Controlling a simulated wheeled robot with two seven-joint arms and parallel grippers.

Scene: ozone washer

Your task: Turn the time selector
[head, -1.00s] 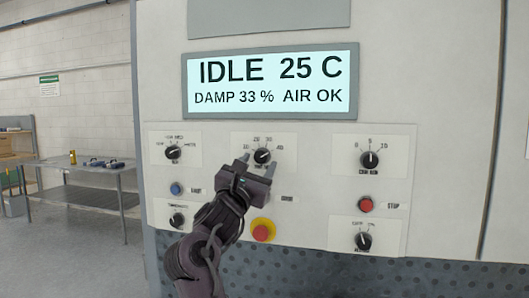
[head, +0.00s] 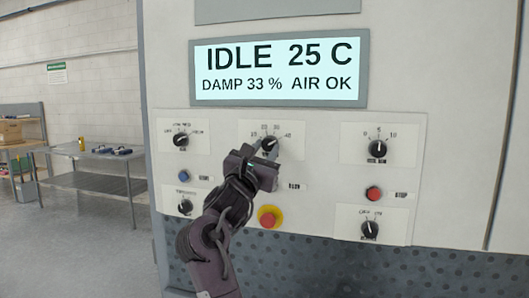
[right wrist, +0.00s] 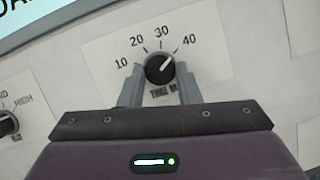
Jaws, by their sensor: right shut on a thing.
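The time selector (head: 268,144) is a black round knob on a white plate marked 10, 20, 30 and 40, at the top middle of the panel. In the right wrist view the knob (right wrist: 160,68) has its white pointer line aimed up and right, between 30 and 40. My right gripper (head: 267,150) is at this knob. In the right wrist view the grey fingers of my right gripper (right wrist: 160,84) stand on either side of it, shut on it, and partly cover the label below. My left gripper is not in view.
Other black knobs sit left (head: 181,140) and right (head: 377,148). A blue button (head: 184,176), a red button (head: 374,194) and a yellow-ringed red emergency button (head: 269,216) are nearby. The display (head: 278,72) reads IDLE 25 C. A metal table (head: 98,180) stands at left.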

